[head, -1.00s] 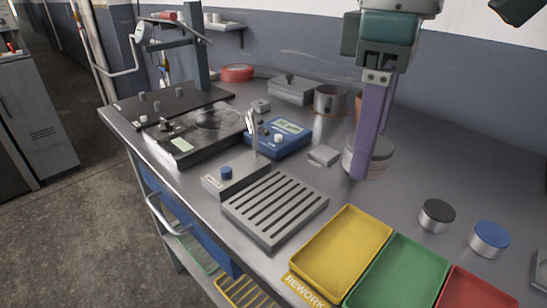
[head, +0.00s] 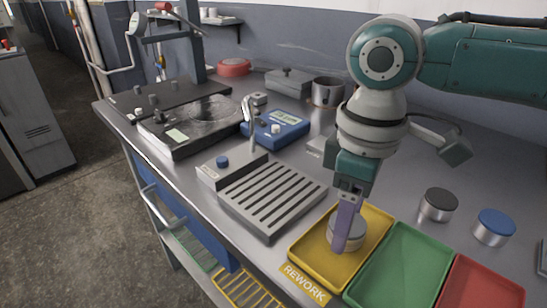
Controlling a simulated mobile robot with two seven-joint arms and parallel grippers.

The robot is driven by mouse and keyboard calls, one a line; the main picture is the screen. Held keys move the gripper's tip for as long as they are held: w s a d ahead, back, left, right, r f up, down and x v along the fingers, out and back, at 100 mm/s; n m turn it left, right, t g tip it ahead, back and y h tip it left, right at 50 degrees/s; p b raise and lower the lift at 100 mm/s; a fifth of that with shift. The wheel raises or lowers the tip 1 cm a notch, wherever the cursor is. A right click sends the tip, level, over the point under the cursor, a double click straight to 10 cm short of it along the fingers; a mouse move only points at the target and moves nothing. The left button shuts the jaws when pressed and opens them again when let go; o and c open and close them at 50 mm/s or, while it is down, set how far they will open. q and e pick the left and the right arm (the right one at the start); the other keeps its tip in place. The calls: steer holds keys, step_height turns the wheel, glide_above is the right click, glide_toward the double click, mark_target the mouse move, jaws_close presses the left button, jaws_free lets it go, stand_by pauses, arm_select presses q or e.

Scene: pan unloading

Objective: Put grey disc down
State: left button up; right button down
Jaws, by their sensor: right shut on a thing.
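A grey disc (head: 355,232), round with a pale side, is held between the purple fingers of my right gripper (head: 342,245). The gripper points down and is shut on it. The disc is over the yellow tray marked REWORK (head: 312,262), inside its outline, low near the tray floor. I cannot tell whether it touches the floor. The near finger hides part of the disc. My left gripper is not in view.
A green tray (head: 395,270) and a red tray (head: 480,290) stand right of the yellow one. Black-topped (head: 438,206) and blue-topped (head: 493,228) cylinders stand behind them. A slotted grey block (head: 272,198) lies left of the yellow tray.

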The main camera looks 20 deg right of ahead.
steer(key=shift+f, duration=0.1)
steer(key=shift+c, duration=0.7)
jaws_free()
